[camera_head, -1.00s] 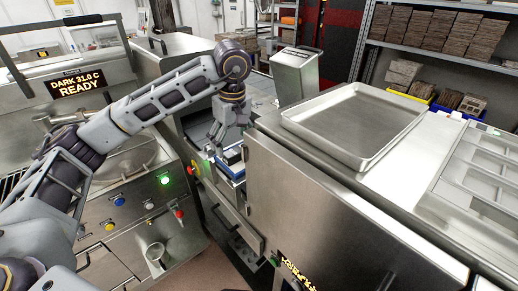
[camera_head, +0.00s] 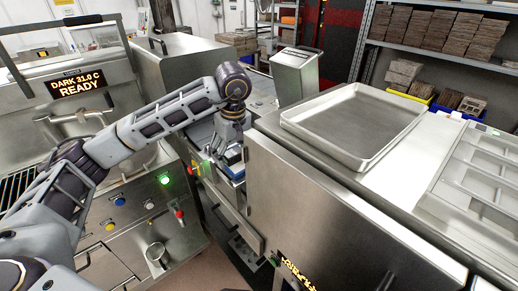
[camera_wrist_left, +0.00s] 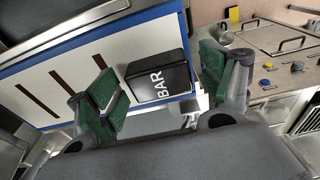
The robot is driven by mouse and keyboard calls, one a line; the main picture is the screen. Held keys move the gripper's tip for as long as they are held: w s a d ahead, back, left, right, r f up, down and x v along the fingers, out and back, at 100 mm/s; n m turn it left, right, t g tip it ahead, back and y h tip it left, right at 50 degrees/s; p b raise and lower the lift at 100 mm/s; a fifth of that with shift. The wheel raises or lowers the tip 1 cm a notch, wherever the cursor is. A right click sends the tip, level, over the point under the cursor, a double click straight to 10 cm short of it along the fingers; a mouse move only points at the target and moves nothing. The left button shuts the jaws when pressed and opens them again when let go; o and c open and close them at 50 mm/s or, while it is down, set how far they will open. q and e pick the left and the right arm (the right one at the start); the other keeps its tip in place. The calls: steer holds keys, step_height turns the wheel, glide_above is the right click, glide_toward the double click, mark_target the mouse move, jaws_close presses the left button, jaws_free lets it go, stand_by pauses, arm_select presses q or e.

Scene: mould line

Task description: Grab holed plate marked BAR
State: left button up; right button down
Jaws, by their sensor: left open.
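The holed plate (camera_wrist_left: 75,75) shows in the left wrist view as a white panel with dark slots and blue edges. A black block (camera_wrist_left: 158,78) with white letters BAR sits at its near end. In the head view a small blue and white part of the plate (camera_head: 236,170) shows beside the steel cabinet; the rest is hidden by my gripper. My left gripper (camera_head: 222,158) is open above it. In the left wrist view its green-padded fingers (camera_wrist_left: 160,85) stand on either side of the black block, apparently with gaps. Contact cannot be told. My right gripper is not in view.
A steel cabinet (camera_head: 330,210) stands close on the right of my left gripper. A shallow empty tray (camera_head: 355,125) lies on top of the counter. A machine panel with buttons (camera_head: 135,205) is on the left. A steel bin (camera_head: 295,75) stands behind.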

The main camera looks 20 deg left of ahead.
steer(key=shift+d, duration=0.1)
arm_select(q)
steer(key=c, duration=1.3)
steer(key=shift+r, duration=0.2)
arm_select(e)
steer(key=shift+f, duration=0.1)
